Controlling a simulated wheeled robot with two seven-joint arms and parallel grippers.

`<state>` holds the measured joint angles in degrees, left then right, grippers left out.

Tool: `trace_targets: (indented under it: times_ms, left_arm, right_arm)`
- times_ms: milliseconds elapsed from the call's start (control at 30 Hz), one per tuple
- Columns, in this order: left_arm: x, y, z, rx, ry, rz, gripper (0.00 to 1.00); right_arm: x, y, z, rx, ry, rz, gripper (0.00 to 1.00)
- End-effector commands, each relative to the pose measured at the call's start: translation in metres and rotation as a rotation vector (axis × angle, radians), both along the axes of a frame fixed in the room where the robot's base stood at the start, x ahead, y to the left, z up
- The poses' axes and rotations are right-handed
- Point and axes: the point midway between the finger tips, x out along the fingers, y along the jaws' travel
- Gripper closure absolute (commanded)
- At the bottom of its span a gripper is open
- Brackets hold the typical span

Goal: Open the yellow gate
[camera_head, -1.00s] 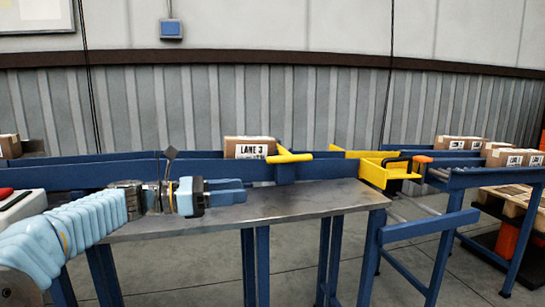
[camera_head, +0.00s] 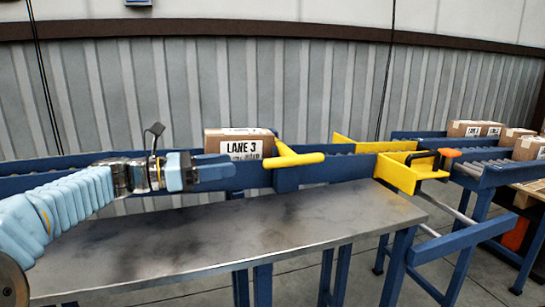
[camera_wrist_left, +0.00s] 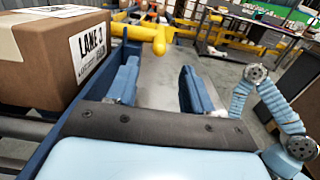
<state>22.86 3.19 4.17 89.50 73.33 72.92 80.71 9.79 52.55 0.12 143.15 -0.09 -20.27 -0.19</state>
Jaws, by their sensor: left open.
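A yellow gate section (camera_head: 403,172) with a black handle (camera_head: 424,156) and an orange end piece (camera_head: 449,153) stands across the conveyor line, right of centre in the head view. A yellow T-shaped bar (camera_head: 292,158) sits on the blue rail to its left; it also shows ahead in the left wrist view (camera_wrist_left: 152,36). My left gripper (camera_head: 228,168) is open and empty, in front of the rail and left of the yellow bar. In the left wrist view its two blue fingers (camera_wrist_left: 158,82) are apart, pointing toward the bar. My right gripper is not visible.
More cartons (camera_head: 475,129) stand on the right conveyor.

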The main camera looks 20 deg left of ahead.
Motion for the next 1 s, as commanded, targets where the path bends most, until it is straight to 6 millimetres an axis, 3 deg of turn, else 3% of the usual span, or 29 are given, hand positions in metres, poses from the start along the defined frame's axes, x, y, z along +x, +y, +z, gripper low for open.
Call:
trace_targets:
  times_ms: [300, 500, 700, 967, 1000]
  left_arm:
    - [0.04, -0.061, -0.001, -0.001, 0.002, -0.004, 0.49]
    - [0.06, -0.089, -0.001, 0.001, 0.001, -0.002, 0.49]
    - [0.068, -0.101, 0.0, 0.0, 0.0, -0.001, 0.49]
    - [0.069, -0.102, 0.0, 0.0, 0.0, 0.0, 0.49]
    - [0.069, -0.102, 0.0, 0.0, 0.0, 0.0, 0.54]
  right_arm:
    - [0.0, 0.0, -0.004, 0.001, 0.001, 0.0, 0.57]
    - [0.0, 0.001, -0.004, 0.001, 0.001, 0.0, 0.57]
    - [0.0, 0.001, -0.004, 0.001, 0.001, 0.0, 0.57]
    - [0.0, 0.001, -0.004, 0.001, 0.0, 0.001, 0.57]
    - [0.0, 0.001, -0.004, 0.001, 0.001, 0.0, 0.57]
